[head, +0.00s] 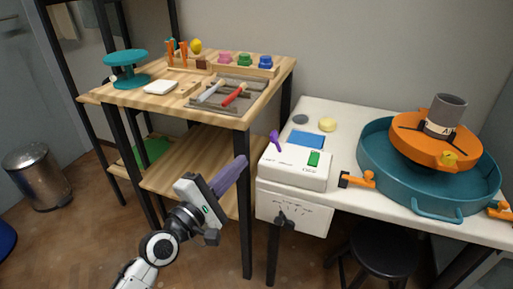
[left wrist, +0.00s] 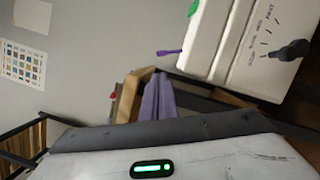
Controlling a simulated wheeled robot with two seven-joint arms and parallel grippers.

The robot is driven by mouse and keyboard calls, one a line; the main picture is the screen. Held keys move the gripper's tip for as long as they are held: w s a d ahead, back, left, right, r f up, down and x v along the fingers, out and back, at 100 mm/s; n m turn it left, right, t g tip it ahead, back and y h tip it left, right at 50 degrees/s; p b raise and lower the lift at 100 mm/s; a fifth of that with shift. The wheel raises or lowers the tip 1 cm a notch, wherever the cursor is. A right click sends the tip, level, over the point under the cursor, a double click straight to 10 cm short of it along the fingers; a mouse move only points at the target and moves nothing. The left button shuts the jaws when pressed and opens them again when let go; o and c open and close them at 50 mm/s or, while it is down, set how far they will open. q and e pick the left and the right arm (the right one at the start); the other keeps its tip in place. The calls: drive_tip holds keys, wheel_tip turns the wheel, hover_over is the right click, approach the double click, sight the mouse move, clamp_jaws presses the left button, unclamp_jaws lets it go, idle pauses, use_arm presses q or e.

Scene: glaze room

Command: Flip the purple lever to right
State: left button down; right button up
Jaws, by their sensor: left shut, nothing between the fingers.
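The purple lever (head: 274,138) stands on the left end of the white control box (head: 298,172) and leans to the left in the head view. It also shows in the left wrist view (left wrist: 168,52), sticking out from the edge of the white box (left wrist: 214,38). My left gripper (head: 241,163) has purple fingers that are together and empty. It is left of and below the lever, apart from it, in front of the wooden shelf. Its fingers also show in the left wrist view (left wrist: 158,84). My right gripper is not in view.
A black knob (head: 285,218) sticks out from the white front panel below the box. A green switch (head: 314,158) is on the box top. The wooden workbench (head: 190,118) with tools stands at left. A teal basin (head: 385,185) with an orange wheel is at right.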

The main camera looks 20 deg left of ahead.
sight(276, 142)
use_arm(q)
drive_tip(key=x, duration=0.9)
drive_tip(key=shift+w+d+b, duration=0.15)
drive_tip(key=shift+w+b, duration=0.15)
drive_tip(key=shift+w, duration=0.1)
